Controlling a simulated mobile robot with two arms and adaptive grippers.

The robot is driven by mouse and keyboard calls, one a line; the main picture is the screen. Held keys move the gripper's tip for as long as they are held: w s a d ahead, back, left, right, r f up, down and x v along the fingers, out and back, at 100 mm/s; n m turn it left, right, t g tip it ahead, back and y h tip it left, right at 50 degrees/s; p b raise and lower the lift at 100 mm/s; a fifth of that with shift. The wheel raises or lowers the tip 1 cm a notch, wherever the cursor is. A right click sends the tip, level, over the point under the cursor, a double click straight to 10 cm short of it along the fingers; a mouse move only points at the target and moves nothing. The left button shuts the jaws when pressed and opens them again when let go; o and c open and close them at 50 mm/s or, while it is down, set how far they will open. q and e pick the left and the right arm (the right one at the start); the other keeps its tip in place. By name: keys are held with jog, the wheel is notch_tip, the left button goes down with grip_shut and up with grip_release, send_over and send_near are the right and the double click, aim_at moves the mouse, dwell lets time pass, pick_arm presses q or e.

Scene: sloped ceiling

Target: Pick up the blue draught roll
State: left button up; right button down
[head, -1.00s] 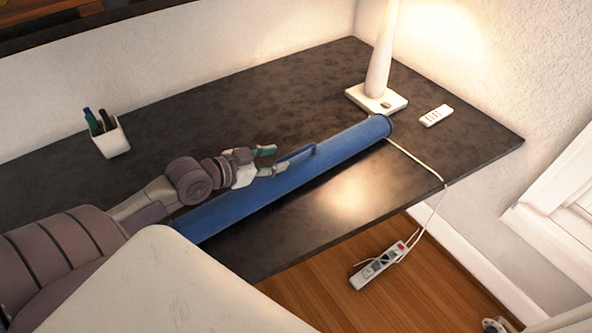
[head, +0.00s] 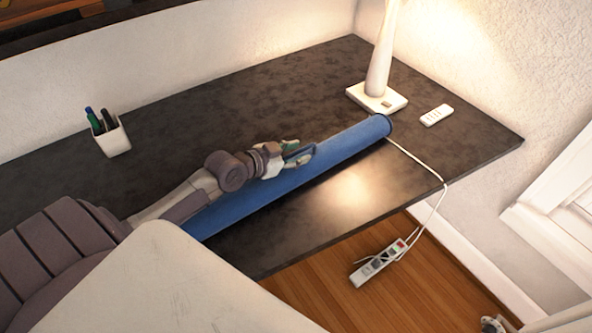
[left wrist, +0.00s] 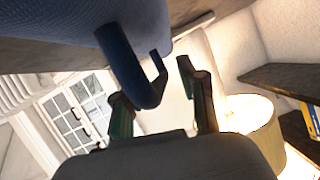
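The blue draught roll (head: 345,148) lies along the dark desk, a long padded tube with a blue loop handle (head: 303,155) near its middle. Its near end is hidden behind my own body. In the left wrist view the roll (left wrist: 85,18) fills the upper left, and the handle (left wrist: 128,66) hangs down in front of the fingers. My left gripper (head: 298,153) is at the handle, with its fingers apart. In the wrist view the left gripper (left wrist: 160,92) has the handle's lower part at its left finger; I cannot tell whether they touch.
A white lamp (head: 378,75) and a white remote (head: 436,115) stand near the roll's far end. A pen cup (head: 112,138) is at the left. A cord runs over the desk edge to a power strip (head: 378,263).

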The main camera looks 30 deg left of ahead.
pick_arm(q)
grip_shut()
jog(key=shift+w+r, duration=0.1)
jog(key=shift+r, duration=0.05)
